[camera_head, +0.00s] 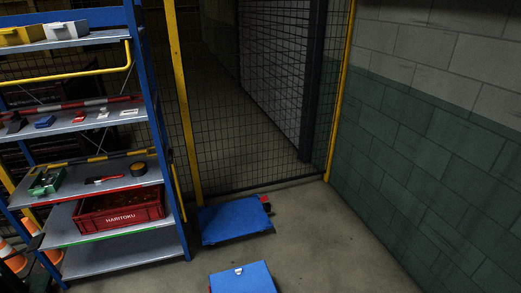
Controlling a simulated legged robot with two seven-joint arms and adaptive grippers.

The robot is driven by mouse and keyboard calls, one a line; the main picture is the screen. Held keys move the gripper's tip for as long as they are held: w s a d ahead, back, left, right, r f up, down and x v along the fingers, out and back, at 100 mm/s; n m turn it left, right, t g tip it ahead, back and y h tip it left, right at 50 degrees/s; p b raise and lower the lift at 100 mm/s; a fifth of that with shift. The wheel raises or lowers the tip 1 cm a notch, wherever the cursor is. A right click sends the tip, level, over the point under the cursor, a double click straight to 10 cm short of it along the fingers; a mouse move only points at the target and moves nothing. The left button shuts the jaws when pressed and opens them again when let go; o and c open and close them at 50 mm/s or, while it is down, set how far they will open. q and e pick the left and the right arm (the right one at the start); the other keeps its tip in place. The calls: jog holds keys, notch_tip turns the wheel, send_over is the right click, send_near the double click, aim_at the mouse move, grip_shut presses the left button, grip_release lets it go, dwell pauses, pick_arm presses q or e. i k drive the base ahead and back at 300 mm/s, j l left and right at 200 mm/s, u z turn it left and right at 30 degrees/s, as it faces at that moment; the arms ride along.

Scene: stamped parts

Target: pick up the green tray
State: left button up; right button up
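A small green object (46,181), which looks like the green tray, sits at the left end of a middle shelf in the camera_head view. It is small and dark, and I cannot tell whether anything lies in it. The shelf (125,172) under it is grey with a red front edge. Neither of my grippers shows in the view.
A blue-framed shelf unit (153,110) fills the left. A red crate (120,210) stands below the green object. A red-handled tool (103,180) lies to its right. A blue platform (235,219) and a blue case (243,279) are on the floor. Floor at right is clear.

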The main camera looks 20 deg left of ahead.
aim_at(47, 184)
jog(key=u, duration=2.15)
jog(key=i+j+u, duration=0.15)
jog(key=i+j, duration=0.85)
jog(key=j, duration=0.1)
